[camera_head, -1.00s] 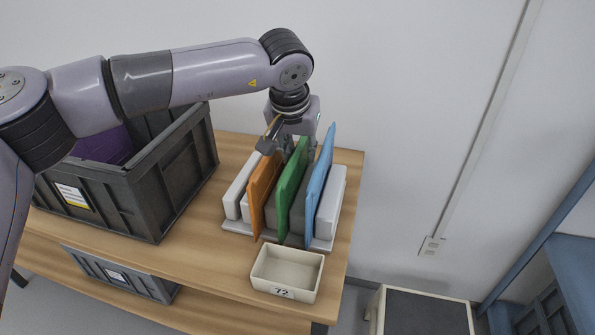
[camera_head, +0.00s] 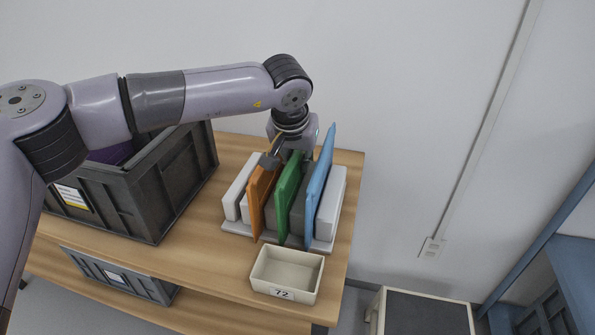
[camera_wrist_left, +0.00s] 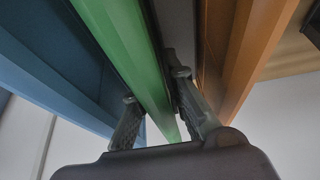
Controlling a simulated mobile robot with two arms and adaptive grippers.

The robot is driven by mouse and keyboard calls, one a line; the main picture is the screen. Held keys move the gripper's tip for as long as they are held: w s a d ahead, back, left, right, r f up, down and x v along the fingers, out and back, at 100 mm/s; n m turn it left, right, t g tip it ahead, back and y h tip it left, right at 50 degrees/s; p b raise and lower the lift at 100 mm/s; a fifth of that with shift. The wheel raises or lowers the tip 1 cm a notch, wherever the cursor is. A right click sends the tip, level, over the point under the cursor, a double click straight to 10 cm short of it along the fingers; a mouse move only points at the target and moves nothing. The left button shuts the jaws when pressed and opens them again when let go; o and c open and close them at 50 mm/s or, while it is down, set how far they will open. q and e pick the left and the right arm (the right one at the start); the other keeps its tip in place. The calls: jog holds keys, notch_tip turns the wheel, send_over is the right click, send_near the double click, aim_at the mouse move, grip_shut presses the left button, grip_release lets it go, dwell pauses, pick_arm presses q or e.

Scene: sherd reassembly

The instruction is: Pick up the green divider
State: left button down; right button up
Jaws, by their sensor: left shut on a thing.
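The green divider (camera_head: 287,200) stands upright in a light grey rack (camera_head: 236,228) on the wooden table, between the orange divider (camera_head: 260,195) and the blue divider (camera_head: 321,180). My left gripper (camera_head: 285,160) is at its upper back end, partly hidden by the dividers. In the left wrist view the green divider (camera_wrist_left: 132,45) runs between the two fingers of the left gripper (camera_wrist_left: 157,108), and they are shut on it. The orange divider (camera_wrist_left: 245,50) and blue divider (camera_wrist_left: 50,70) show on either side, outside the fingers. My right gripper is not in view.
Grey blocks (camera_head: 331,208) stand in the rack between and beside the dividers. A cream bin (camera_head: 284,290) marked 72 stands in front of the rack. A large dark crate (camera_head: 120,205) is on the left, with a purple thing inside. Another crate (camera_head: 115,275) sits on the lower shelf.

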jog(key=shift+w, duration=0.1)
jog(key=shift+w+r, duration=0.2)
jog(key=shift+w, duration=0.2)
pick_arm(q)
jog(key=shift+r, duration=0.1)
jog(key=shift+r, duration=0.6)
notch_tip(320, 180, up, 19)
jog(key=p, duration=0.3)
jog(key=shift+f, duration=0.15)
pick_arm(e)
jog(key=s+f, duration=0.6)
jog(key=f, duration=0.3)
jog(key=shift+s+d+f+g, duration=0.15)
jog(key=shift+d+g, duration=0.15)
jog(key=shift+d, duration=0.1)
